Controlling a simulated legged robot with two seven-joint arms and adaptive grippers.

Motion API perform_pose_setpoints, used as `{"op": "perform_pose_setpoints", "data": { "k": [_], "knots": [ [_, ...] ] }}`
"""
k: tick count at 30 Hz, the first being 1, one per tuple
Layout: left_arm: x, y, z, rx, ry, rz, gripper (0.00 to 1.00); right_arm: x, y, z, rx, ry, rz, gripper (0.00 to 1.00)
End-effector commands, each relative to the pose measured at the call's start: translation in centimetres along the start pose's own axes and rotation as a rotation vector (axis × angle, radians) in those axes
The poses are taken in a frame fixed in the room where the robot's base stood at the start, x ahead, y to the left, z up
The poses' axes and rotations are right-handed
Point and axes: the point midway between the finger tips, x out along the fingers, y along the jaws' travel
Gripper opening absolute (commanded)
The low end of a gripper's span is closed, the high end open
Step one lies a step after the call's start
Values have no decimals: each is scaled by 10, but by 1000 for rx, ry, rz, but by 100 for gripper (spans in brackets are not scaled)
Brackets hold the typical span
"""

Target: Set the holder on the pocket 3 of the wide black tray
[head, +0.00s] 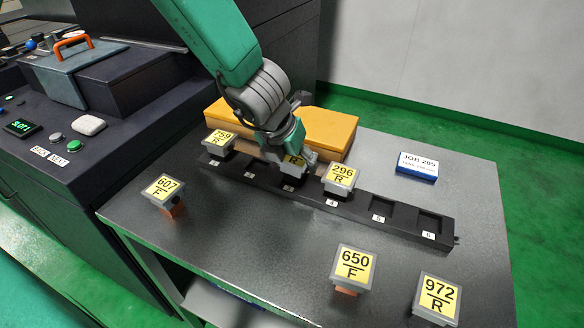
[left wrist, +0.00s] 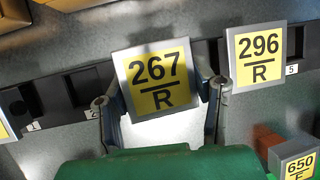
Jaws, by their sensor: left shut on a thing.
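The holder, labelled 267 R (left wrist: 160,80), has a grey frame and a yellow plate. My left gripper (left wrist: 158,105) is shut on it, one finger on each side. In the head view the holder (head: 293,160) is partly covered by my left gripper (head: 295,150). It is over pocket 3 of the wide black tray (head: 405,225). Its lower end is hidden, so I cannot tell whether it touches the tray. The label of pocket 3 (head: 288,187) shows just in front. My right gripper is not in view.
Holder 759 R (head: 219,139) stands in pocket 1 and holder 296 R (head: 340,175) in pocket 4. Pockets 2, 5 and 6 look empty. Holders 607 F (head: 163,188), 650 F (head: 354,266) and 972 R (head: 437,297) stand on the table. A yellow block (head: 325,128) lies behind the tray.

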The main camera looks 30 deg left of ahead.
Motion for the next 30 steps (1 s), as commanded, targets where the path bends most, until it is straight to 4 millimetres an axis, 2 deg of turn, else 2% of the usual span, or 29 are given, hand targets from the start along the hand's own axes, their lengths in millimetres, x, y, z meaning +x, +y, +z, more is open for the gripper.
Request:
{"op": "perform_pose_setpoints", "data": {
  "k": [3,4,5,6,14,17,30],
  "knots": [
    [2,4,-4,-3,11,-1,2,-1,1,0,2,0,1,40],
    [2,6,-4,-4,11,-3,58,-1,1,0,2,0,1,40],
    [2,7,-3,-5,11,-5,69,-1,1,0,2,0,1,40],
    [2,9,-3,-6,10,-7,72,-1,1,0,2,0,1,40],
    [0,10,-2,-6,8,-8,72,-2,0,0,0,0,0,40],
    [-8,8,-1,-5,7,-7,72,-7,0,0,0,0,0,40],
    [-98,8,1,-5,6,-6,72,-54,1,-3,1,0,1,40]
  ]
}}
